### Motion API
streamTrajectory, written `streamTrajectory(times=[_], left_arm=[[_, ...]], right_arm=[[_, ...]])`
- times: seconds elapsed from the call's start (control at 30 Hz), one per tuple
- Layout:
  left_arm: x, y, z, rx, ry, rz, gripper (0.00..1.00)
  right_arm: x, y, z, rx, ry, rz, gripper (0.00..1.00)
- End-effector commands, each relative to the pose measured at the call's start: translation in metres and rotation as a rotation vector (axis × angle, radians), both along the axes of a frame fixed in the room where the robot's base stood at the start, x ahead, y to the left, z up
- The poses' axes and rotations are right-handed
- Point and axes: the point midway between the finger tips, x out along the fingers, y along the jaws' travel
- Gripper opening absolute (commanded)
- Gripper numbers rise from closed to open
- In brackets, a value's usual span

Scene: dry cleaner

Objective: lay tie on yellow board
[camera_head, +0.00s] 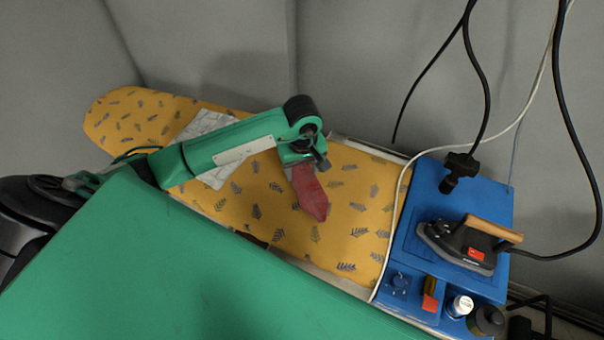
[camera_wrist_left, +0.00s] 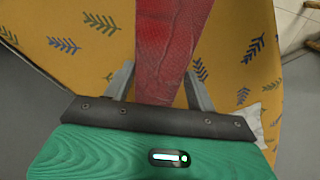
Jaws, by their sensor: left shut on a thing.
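The red tie (camera_head: 309,194) is held by my left gripper (camera_head: 302,166) over the yellow board (camera_head: 345,252), an ironing board with a leaf pattern. In the left wrist view the tie (camera_wrist_left: 168,45) runs between the two grey fingers of my left gripper (camera_wrist_left: 160,85) and out past the top edge. Its pointed wide end shows in the head view, over the middle-right part of the board. I cannot tell whether the tie touches the board cloth (camera_wrist_left: 245,45). The rest of the tie is hidden by the gripper. My right gripper is out of view.
A blue stand (camera_head: 425,195) at the board's right end holds an iron (camera_head: 458,244) with a wooden handle, and small bottles (camera_head: 460,306). Black cords hang above it. A whitish cloth (camera_head: 203,125) lies on the board behind my left arm. Grey walls stand behind.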

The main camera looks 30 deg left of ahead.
Motion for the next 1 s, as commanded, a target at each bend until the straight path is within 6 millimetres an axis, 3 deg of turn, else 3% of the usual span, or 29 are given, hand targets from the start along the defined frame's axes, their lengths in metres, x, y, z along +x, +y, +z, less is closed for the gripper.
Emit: streamTrajectory(times=[0.37, 0.73, 0.77, 0.83, 1.0], left_arm=[[-0.001, 0.0, -0.043, -0.001, 0.002, 0.001, 0.35], [0.0, 0.0, -0.049, 0.001, 0.0, -0.001, 0.35], [0.0, 0.0, -0.047, 0.001, 0.0, -0.001, 0.63], [0.0, 0.0, -0.047, 0.001, 0.001, -0.001, 0.77], [0.0, 0.0, -0.046, 0.001, 0.001, -0.001, 0.79]], right_arm=[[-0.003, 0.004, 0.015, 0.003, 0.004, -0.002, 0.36], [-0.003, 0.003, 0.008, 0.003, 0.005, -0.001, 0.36], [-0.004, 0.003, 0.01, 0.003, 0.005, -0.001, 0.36], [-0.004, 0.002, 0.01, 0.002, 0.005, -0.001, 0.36], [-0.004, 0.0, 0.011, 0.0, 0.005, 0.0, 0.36]])
